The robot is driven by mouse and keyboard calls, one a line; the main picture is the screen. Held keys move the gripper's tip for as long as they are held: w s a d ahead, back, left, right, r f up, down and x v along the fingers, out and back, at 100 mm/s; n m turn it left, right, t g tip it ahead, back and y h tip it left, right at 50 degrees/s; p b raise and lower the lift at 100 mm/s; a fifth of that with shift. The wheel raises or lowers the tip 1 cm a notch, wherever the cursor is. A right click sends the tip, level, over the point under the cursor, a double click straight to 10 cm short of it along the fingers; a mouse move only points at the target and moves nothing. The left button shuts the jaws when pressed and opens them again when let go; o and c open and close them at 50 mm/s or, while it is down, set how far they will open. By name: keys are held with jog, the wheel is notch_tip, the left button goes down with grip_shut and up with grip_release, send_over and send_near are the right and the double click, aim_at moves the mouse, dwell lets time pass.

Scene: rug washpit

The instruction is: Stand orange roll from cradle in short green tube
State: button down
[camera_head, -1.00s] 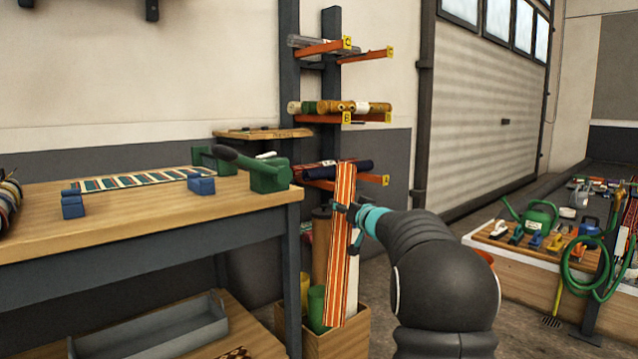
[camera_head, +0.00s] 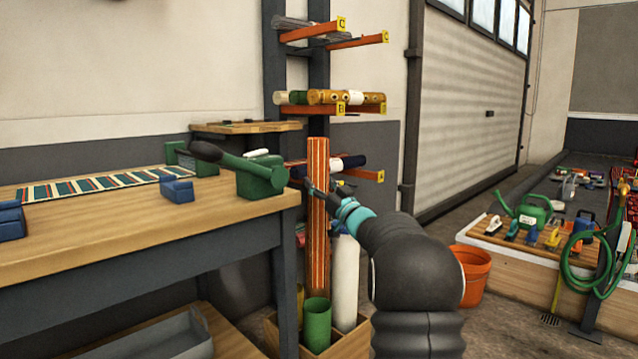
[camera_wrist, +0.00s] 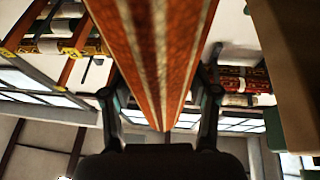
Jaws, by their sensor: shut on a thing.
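The orange striped roll (camera_head: 318,240) stands upright in my gripper (camera_head: 318,190), which is shut around its upper part. In the wrist view the roll (camera_wrist: 155,50) runs between both fingers (camera_wrist: 160,110). The short green tube (camera_head: 317,328) stands in a wooden box on the floor. The roll's lower end shows right at the tube's rim; I cannot tell whether it is inside, above or behind the tube. The cradle is not clearly identifiable.
A tall white roll (camera_head: 345,280) stands close on the right in the wooden box (camera_head: 352,343). The workbench (camera_head: 120,225) with a green tool is just left. A rack (camera_head: 318,60) with orange arms rises behind. An orange bucket (camera_head: 474,272) stands to the right.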

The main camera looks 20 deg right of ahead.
jog(key=f, duration=0.1)
jog(key=b, duration=0.4)
send_over(322, 259)
jog(key=w, duration=0.2)
jog(key=shift+w+a+f, duration=0.1)
jog(key=shift+a+f, duration=0.05)
jog(key=shift+f, duration=1.55)
jog(key=shift+a+f, duration=0.1)
jog(key=shift+f, duration=8.05)
jog(key=shift+c, duration=1.1)
grip_release()
jog(key=shift+f, duration=0.15)
